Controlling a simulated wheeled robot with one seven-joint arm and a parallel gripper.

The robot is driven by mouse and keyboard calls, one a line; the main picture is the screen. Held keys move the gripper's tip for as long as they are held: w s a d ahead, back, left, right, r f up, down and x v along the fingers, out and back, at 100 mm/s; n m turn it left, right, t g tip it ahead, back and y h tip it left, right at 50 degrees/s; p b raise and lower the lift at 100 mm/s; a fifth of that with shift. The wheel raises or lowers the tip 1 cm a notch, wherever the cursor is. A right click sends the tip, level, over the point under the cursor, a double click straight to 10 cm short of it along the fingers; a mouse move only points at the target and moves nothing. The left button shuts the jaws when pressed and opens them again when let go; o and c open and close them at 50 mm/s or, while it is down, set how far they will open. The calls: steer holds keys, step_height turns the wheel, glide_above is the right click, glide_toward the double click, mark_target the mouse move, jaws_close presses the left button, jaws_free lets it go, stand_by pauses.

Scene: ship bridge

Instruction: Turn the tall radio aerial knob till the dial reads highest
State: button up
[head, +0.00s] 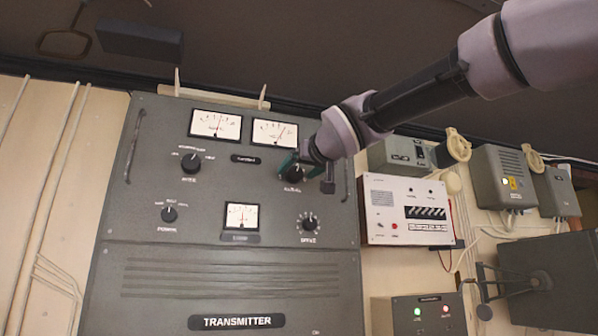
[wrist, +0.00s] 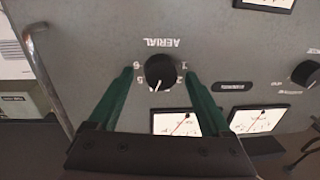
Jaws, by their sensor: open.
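The black AERIAL knob (head: 295,174) is at the upper right of the grey transmitter panel, partly hidden by my gripper (head: 306,172) in the head view. In the wrist view the panel is upside down. There the knob (wrist: 160,68) lies between the two green fingers of my gripper (wrist: 158,76), with a gap on each side. My gripper is open. The knob's white mark points down in that view, between the numbers. The upper right dial (head: 275,133) is above the knob; its needle leans right. It also shows in the wrist view (wrist: 176,123).
The panel also carries an upper left dial (head: 215,124), a lower meter (head: 242,216), a MODE-like knob (head: 191,163), and a DRIVE knob (head: 309,224). A metal handle (head: 345,177) stands out right of the aerial knob. A white box (head: 408,210) is farther right.

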steer(key=shift+w, duration=0.1)
jaws_close()
steer(key=shift+a, duration=0.1)
steer(key=n, duration=0.3)
steer(key=shift+n, duration=2.2)
steer(key=shift+a, duration=0.1)
